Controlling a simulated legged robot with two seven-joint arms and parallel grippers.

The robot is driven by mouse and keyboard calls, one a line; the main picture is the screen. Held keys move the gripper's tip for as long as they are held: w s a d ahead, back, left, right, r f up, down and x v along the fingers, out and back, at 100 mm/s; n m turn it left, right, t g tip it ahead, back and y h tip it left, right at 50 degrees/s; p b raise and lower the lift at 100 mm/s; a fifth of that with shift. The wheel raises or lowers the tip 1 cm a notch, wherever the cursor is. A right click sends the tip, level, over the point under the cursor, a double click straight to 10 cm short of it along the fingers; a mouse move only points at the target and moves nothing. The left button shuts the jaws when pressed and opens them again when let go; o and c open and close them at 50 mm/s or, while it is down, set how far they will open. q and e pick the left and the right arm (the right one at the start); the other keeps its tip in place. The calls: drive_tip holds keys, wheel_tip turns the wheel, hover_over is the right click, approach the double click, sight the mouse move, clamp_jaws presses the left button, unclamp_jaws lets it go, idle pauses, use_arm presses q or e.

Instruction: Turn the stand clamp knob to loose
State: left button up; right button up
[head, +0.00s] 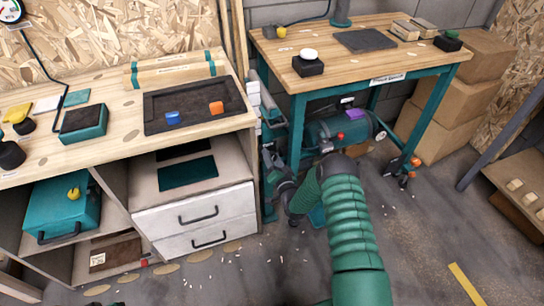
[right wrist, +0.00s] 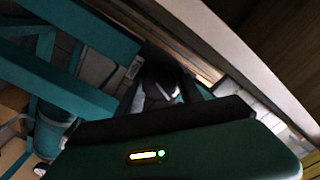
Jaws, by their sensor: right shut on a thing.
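My right arm reaches up from the bottom of the head view, and its gripper (head: 273,160) is in the narrow gap between the two benches, beside the teal frame. In the right wrist view, the gripper's dark fingers (right wrist: 163,92) are closed around a small dark piece with a pale highlight, which looks like the stand clamp knob. The knob is mostly hidden by the fingers, so its turn position cannot be read. The teal stand bars (right wrist: 60,85) pass close on the left in that view. My left gripper is not in view.
The left wooden bench (head: 110,140) has white drawers (head: 195,215) close beside the gripper. The right bench (head: 440,60) has a teal frame, with a green machine (head: 335,133) beneath. Cardboard boxes (head: 440,130) stand at right. The grey floor in front is mostly clear.

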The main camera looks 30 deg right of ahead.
drive_tip(key=shift+s+a+f+n, duration=0.15)
drive_tip(key=shift+f+n, duration=0.25)
drive_tip(key=shift+n, duration=0.4)
drive_tip(key=o, duration=1.2)
drive_tip(key=shift+o, duration=0.6)
drive_tip(key=shift+r, duration=0.15)
drive_tip(key=shift+r, duration=0.1)
